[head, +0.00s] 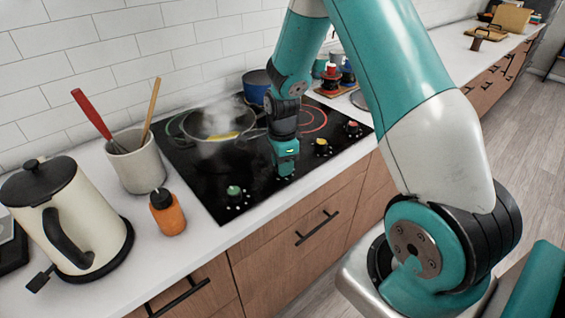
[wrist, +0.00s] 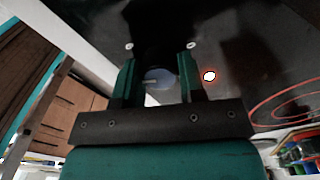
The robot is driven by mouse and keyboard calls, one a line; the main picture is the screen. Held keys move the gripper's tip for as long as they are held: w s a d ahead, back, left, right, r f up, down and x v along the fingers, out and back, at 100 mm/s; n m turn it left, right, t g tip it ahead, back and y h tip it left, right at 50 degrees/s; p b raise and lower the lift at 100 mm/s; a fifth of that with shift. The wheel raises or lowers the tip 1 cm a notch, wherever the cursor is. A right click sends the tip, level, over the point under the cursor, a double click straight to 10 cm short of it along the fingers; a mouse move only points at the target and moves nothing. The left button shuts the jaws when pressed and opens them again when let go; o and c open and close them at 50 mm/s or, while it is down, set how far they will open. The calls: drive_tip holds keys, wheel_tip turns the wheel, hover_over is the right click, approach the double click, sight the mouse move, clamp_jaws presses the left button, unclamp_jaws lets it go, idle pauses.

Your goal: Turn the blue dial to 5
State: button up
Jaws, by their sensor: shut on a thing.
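The blue dial (wrist: 158,80) sits between the two fingers of my gripper (wrist: 157,77) in the wrist view. A pale pointer line shows on its face. My gripper is shut on the dial, with a finger on each side. In the head view my gripper (head: 286,168) points down at the front of the black cooktop (head: 190,166), between the green dial (head: 234,191) and the yellow dial (head: 322,146). It hides the blue dial there. A bright white spot with a red ring (wrist: 209,76) shows right of the dial; I cannot read any number.
A steaming pan (head: 215,128) and a blue pot (head: 257,84) stand on the cooktop behind my gripper. A red dial (head: 353,127) is to the right. An orange bottle (head: 168,213), utensil crock (head: 137,163) and cream kettle (head: 65,215) stand on the left counter.

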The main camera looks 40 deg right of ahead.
drive_tip(key=shift+w+r, duration=0.1)
drive_tip(key=o, duration=0.9)
wheel_tip(320, 180, up, 17)
drive_tip(key=shift+r+b, duration=0.2)
drive_tip(key=shift+b, duration=0.6)
